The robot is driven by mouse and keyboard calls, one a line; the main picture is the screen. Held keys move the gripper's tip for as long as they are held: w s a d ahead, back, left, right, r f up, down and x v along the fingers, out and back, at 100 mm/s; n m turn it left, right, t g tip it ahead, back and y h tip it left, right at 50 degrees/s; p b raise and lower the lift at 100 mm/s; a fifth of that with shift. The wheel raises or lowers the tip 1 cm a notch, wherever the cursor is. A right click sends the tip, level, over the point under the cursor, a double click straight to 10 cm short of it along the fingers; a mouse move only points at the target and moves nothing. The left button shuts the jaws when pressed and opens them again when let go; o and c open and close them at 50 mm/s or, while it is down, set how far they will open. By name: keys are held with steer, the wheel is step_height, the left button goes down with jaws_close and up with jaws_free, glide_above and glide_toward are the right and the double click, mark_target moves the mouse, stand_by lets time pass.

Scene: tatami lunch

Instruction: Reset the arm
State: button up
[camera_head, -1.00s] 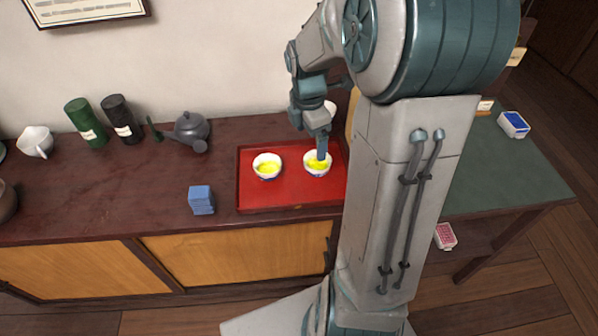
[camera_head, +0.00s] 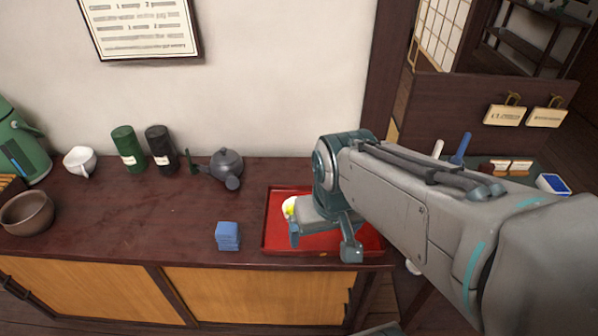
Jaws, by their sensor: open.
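My gripper (camera_head: 322,242) is open and empty, its two fingers apart above the red tray (camera_head: 275,248) on the counter. My arm comes in from the lower right and covers much of the tray's right side. A white bowl with yellow contents (camera_head: 288,207) shows in part at the tray's left, just beside my gripper. The second bowl seen earlier is hidden behind my arm.
A blue stack of cloths (camera_head: 228,236) lies left of the tray. A dark teapot (camera_head: 227,163), black canister (camera_head: 161,149), green canister (camera_head: 128,148), white pourer (camera_head: 80,161) and brown bowl (camera_head: 27,212) stand along the counter (camera_head: 120,215). Its middle left is clear.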

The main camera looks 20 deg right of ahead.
steer(key=p+v, duration=0.3)
steer(key=shift+w+d+r, duration=0.1)
steer(key=shift+w+r, duration=0.25)
steer(key=shift+r, duration=0.05)
stand_by(0.8)
